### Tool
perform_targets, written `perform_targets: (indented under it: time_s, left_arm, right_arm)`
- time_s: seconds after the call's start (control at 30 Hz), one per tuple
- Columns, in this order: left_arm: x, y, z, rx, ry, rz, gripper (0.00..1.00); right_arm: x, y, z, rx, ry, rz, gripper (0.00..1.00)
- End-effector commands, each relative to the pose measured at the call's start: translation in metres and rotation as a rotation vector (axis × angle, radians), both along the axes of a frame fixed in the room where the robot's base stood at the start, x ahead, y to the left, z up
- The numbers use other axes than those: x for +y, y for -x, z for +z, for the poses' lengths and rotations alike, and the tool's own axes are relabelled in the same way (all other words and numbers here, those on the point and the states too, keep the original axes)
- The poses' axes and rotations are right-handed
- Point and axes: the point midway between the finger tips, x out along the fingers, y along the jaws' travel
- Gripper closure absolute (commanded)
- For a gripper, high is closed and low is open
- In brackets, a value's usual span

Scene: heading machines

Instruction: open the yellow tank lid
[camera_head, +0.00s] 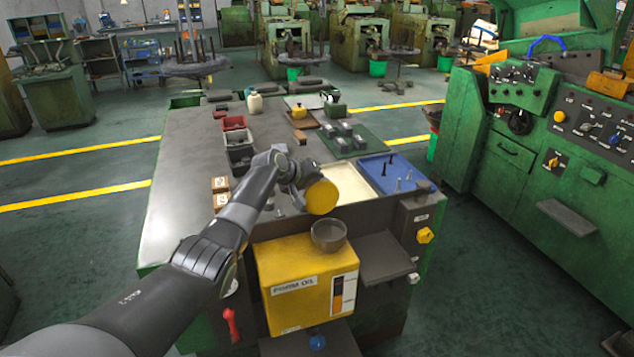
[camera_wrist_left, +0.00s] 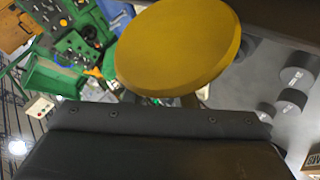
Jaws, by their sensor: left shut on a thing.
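The yellow tank (camera_head: 298,280) with a printed label stands at the front edge of the workbench. Its grey round filler neck (camera_head: 329,236) on top is uncovered. The round yellow lid (camera_head: 321,197) is held above and slightly left of the neck, apart from it and tilted. My left gripper (camera_head: 300,182) is shut on the lid. In the left wrist view the lid (camera_wrist_left: 180,45) fills the upper middle and hides the fingertips. My right gripper is not in view.
The workbench (camera_head: 185,180) has bare surface on its left. A blue tray (camera_head: 393,175), a cream tray (camera_head: 350,185), and red and grey bins (camera_head: 239,150) sit on it. A grey shelf (camera_head: 386,262) juts out right of the tank. A green machine (camera_head: 540,150) stands at right.

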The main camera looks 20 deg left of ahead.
Motion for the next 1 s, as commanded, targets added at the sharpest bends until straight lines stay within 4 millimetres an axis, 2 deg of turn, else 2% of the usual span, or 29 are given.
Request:
perform_targets:
  time_s: [0.03, 0.1, 1.0]
  left_arm:
    - [0.002, 0.0041, -0.0142, 0.018, -0.007, 0.002, 1.0]
    - [0.002, 0.0046, -0.0158, 0.018, -0.008, 0.002, 1.0]
    - [0.0028, 0.0052, -0.0184, 0.016, -0.015, 0.003, 1.0]
  right_arm:
    - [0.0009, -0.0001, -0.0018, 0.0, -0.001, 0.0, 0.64]
    - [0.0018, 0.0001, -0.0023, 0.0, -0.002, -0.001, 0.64]
    - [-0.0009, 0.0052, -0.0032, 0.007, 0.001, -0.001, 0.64]
